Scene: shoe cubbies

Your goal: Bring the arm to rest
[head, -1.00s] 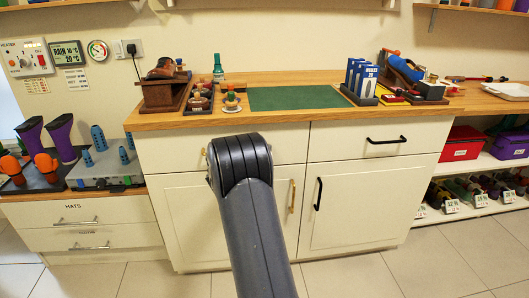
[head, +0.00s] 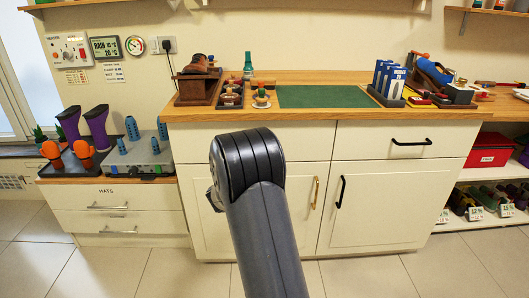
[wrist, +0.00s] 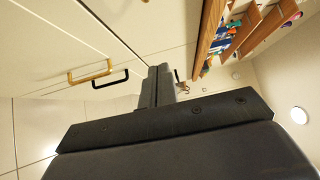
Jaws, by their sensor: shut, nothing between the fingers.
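My gripper (wrist: 160,86) shows in the wrist view with its two dark fingers together and nothing between them. It points along the cream cabinet (wrist: 60,40) front, apart from the gold handle (wrist: 90,71) and black handle (wrist: 110,79). In the head view my dark grey arm (head: 262,230) rises in front of the cabinet doors (head: 385,205), and its rounded joint hides part of them. The gripper itself cannot be made out in the head view.
The wooden counter (head: 300,112) carries a green mat (head: 325,97), a wooden shoe stand (head: 197,86) and blue boxes (head: 389,80). A low drawer unit (head: 115,212) with purple boots (head: 97,128) stands left. A red bin (head: 490,150) sits right. Floor tiles in front are clear.

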